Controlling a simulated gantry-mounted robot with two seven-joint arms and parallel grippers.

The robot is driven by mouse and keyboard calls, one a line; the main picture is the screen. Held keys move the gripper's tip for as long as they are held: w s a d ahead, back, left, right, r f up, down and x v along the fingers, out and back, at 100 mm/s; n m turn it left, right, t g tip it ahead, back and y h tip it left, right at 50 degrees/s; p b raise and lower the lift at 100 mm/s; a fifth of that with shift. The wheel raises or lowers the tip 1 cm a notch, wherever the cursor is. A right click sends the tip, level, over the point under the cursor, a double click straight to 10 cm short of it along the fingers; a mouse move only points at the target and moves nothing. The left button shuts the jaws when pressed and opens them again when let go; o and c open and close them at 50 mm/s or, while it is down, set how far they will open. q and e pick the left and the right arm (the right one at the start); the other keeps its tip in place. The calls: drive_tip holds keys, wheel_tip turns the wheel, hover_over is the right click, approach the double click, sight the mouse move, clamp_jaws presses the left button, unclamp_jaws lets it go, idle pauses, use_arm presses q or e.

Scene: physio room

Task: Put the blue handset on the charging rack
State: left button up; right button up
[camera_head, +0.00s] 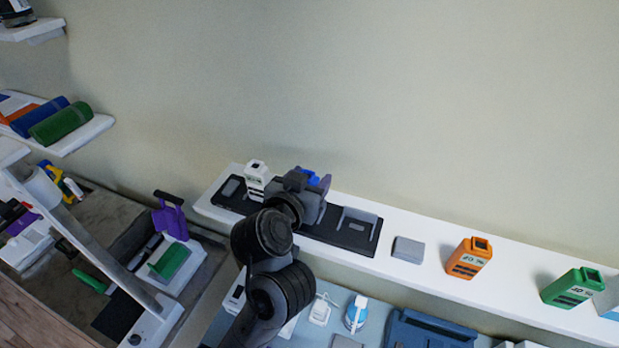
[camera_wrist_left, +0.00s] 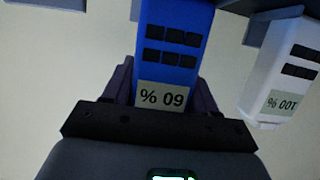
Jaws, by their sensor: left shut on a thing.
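The blue handset (camera_head: 313,177) is mostly hidden behind my left gripper (camera_head: 309,186) in the head view. In the left wrist view the blue handset (camera_wrist_left: 172,55) shows its label "60 %", with my gripper's fingers on both sides, shut on it. The charging rack (camera_head: 335,238) is a long black base with grey cradles on the white shelf. The handset is over the middle of the rack; whether it touches a cradle is hidden. A white handset (camera_head: 257,175) stands on the rack to the left; it also shows in the wrist view (camera_wrist_left: 287,70), labelled "100 %".
The white shelf (camera_head: 430,276) runs along the wall. A grey block (camera_head: 408,250), an orange handset (camera_head: 468,258) and a green handset (camera_head: 571,288) are on it, right of the rack. The rack's right cradle (camera_head: 358,217) is empty. Shelves with rolls (camera_head: 60,122) are at left.

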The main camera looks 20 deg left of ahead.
idle(0.5)
use_arm(q)
drive_tip(key=shift+p, duration=0.5)
idle(0.8)
drive_tip(key=shift+f+b, duration=0.35)
drive_tip(key=shift+f, duration=0.05)
idle(0.9)
idle(0.3)
drive_tip(key=o, duration=1.2)
